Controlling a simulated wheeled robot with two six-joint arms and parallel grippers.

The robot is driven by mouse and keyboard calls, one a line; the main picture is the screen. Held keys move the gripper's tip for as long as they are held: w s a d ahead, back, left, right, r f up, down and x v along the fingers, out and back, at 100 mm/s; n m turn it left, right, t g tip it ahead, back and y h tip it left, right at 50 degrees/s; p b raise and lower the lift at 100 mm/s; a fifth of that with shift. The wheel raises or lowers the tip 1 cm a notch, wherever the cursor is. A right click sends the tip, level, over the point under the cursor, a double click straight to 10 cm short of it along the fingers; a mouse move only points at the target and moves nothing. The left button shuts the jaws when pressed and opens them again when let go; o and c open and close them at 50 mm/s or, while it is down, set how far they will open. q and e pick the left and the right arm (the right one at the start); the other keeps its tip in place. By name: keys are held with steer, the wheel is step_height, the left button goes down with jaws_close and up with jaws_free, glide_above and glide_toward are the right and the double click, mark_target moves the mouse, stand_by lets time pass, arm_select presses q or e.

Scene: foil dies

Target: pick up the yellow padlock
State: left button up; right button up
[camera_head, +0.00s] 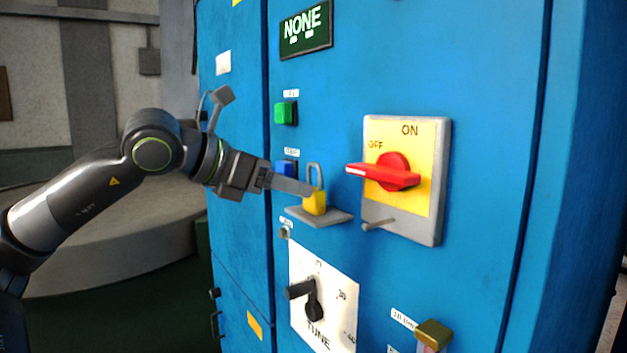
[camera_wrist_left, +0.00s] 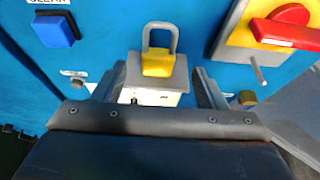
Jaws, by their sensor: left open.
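The yellow padlock (camera_head: 315,202) with a grey shackle stands upright on a small grey shelf (camera_head: 330,216) on the blue cabinet. My left gripper (camera_head: 306,188) comes in from the left and its fingertips are at the padlock in the head view. In the left wrist view the padlock (camera_wrist_left: 157,62) shows ahead, centred between the two open fingers (camera_wrist_left: 158,88). I cannot tell whether a finger touches it. My right gripper is in neither view.
A yellow switch plate (camera_head: 425,185) with a red handle (camera_head: 385,175) and a grey peg (camera_head: 378,225) is right of the shelf. A blue button (camera_head: 285,168) and a green button (camera_head: 285,113) are to the left. A black tune knob (camera_head: 312,300) is below.

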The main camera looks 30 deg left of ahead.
mark_target(312, 212)
arm_select(q)
steer(key=shift+f+p+x, duration=0.2)
steer(key=shift+p+x, duration=0.9)
steer(key=shift+x, duration=0.6)
steer(key=shift+f+p+x, duration=0.15)
steer(key=shift+p+x, duration=0.9)
steer(key=shift+x, duration=0.6)
steer(key=shift+a, duration=0.2)
steer(key=shift+c, duration=0.2)
steer(key=c, duration=1.1)
steer(key=shift+s+r, duration=0.1)
